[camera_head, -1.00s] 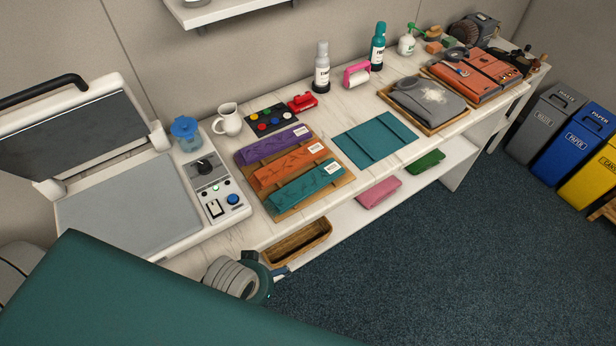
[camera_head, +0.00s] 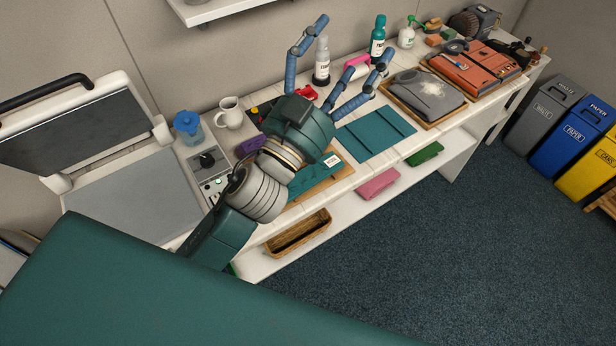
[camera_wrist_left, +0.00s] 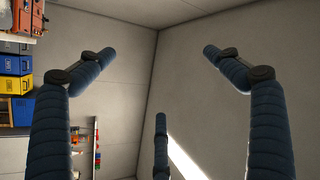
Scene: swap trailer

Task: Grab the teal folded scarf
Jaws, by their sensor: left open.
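The teal folded scarf (camera_head: 316,177), with a white label at one end, lies on a wooden board (camera_head: 336,170) on the bench. My left arm hides part of it. My left gripper (camera_head: 354,42) has its blue fingers spread and empty, raised above the bench beyond the scarf, pointing toward the back wall. In the left wrist view the open fingers (camera_wrist_left: 158,55) have only wall and distant items beyond them; the scarf is not there. A purple folded piece (camera_head: 250,146) shows beside my arm; the orange one is hidden. My right gripper is not in view.
A flat teal cloth (camera_head: 375,134) lies right of the board. A grey garment on a tray (camera_head: 428,90), a white mug (camera_head: 229,112), bottles (camera_head: 378,38) and a press (camera_head: 130,190) share the bench. A basket (camera_head: 298,233) sits on the lower shelf.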

